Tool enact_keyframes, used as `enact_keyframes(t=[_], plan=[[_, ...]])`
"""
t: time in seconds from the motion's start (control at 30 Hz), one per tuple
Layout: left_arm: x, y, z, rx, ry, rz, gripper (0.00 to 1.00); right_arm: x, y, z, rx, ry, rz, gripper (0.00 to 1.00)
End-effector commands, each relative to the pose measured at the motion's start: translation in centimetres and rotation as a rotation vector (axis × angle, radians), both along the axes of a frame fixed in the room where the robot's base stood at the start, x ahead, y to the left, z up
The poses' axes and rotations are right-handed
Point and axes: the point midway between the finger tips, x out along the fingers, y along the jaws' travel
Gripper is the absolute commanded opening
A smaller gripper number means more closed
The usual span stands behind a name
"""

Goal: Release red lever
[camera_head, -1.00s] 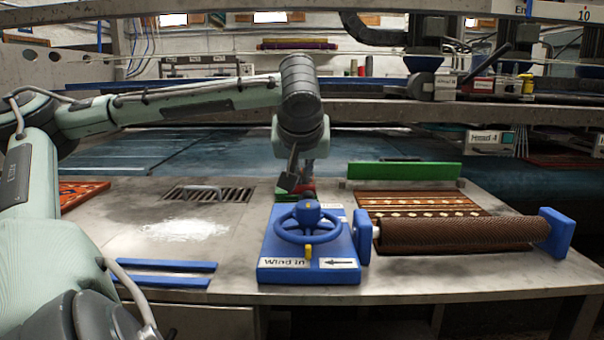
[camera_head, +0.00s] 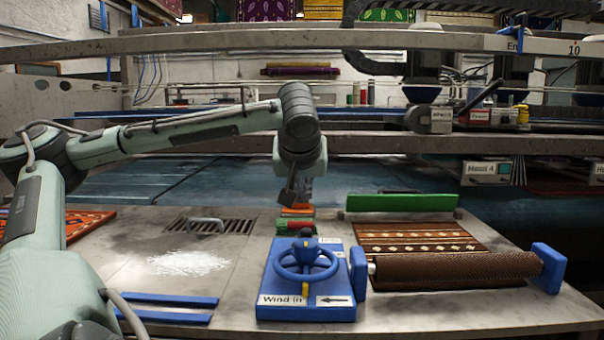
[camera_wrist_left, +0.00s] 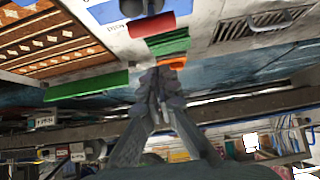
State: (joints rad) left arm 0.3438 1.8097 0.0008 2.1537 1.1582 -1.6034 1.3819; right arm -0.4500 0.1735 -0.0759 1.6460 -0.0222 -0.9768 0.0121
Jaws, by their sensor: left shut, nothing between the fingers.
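A red piece (camera_head: 296,223), seemingly the red lever, sits at the back of the blue wind-in box (camera_head: 280,292), behind its blue handwheel (camera_head: 306,260). It also shows as a red bar in the left wrist view (camera_wrist_left: 152,25). Green (camera_wrist_left: 168,45) and orange (camera_wrist_left: 172,63) pieces lie beyond it, closer to my gripper. My left gripper (camera_head: 300,192) is shut and empty, behind and above these pieces. Its closed fingertips show in the left wrist view (camera_wrist_left: 157,80), apart from the red bar. The lever's exact position is too small to tell. My right gripper is out of view.
A brown roller (camera_head: 455,268) and patterned rug (camera_head: 415,238) lie right of the box, with a green bar (camera_head: 402,202) behind. A drain grate (camera_head: 238,226), white powder (camera_head: 188,263) and blue strips (camera_head: 165,307) lie left. A grey rail (camera_head: 380,143) crosses behind.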

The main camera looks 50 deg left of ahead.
Motion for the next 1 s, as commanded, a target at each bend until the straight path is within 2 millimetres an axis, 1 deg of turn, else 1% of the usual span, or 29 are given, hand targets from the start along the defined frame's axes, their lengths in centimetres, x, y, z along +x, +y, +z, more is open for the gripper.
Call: enact_keyframes(t=[0.03,0.2,0.4,0.6,1.0], plan=[[-0.7,-0.9,0.8,0.005,-0.004,-0.001,0.00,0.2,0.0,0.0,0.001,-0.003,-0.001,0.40],[-2.7,-3.2,2.7,0.005,-0.003,-0.001,0.00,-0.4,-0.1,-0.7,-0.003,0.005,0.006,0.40],[-4.0,-4.8,3.9,0.004,-0.003,0.001,0.00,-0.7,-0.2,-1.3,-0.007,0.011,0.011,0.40],[-4.3,-5.3,4.2,0.002,-0.002,0.004,0.00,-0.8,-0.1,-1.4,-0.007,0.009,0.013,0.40],[-4.3,-5.2,4.2,0.002,-0.004,0.003,0.00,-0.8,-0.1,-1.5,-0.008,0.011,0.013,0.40]])
